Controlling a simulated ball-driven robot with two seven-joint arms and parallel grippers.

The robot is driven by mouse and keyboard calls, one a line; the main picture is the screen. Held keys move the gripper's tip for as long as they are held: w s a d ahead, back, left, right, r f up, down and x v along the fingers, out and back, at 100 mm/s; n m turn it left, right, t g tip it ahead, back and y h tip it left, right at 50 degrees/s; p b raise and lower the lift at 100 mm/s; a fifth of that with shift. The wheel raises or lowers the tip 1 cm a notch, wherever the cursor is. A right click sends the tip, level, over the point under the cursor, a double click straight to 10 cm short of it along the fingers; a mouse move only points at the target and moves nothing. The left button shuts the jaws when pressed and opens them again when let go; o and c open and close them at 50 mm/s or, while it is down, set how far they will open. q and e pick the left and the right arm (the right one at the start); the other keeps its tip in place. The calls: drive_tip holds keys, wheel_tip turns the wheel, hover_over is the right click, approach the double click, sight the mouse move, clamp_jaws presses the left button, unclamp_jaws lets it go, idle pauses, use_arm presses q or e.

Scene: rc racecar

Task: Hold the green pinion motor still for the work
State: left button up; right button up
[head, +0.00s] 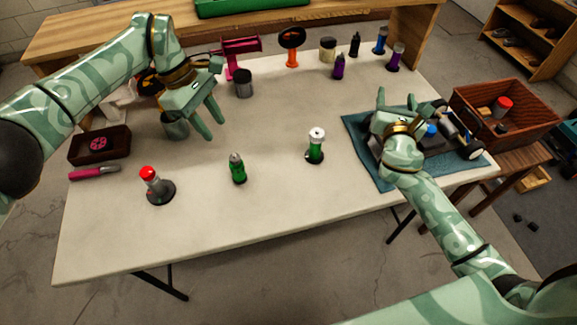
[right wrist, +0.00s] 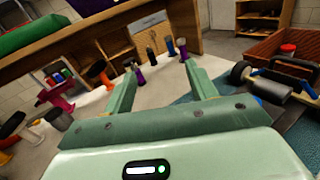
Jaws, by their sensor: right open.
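Two green items stand upright on the pale table in the head view: a small green one with a grey top (head: 238,170) and a green one with a white round top (head: 315,149). I cannot tell for sure which is the green pinion motor. My left gripper (head: 214,130) is open and empty above the table's left part, left of and behind both. My right gripper (head: 410,97) is open over the car on the blue mat, to the right of both. Its open fingers also show in the right wrist view (right wrist: 160,66), with nothing between them.
The car (head: 440,140) sits on the blue mat (head: 360,130). A red-topped item (head: 150,180) stands at front left, near a dark tray (head: 88,152). Several coloured items stand at the back. A brown crate (head: 515,100) is at right. The table's front middle is clear.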

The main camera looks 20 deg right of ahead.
drive_tip(key=s+a+f+n+y, duration=0.2)
drive_tip(key=a+f+y, duration=0.1)
drive_tip(key=a, duration=0.6)
drive_tip(key=s+a+f+n+y, duration=0.2)
drive_tip(key=a+f+y, duration=0.1)
drive_tip(key=a, duration=0.6)
drive_tip(key=n+g+y, duration=0.3)
drive_tip(key=n+y, duration=0.2)
approach(241, 173)
drive_tip(key=x, duration=1.2)
drive_tip(key=shift+a, duration=0.15)
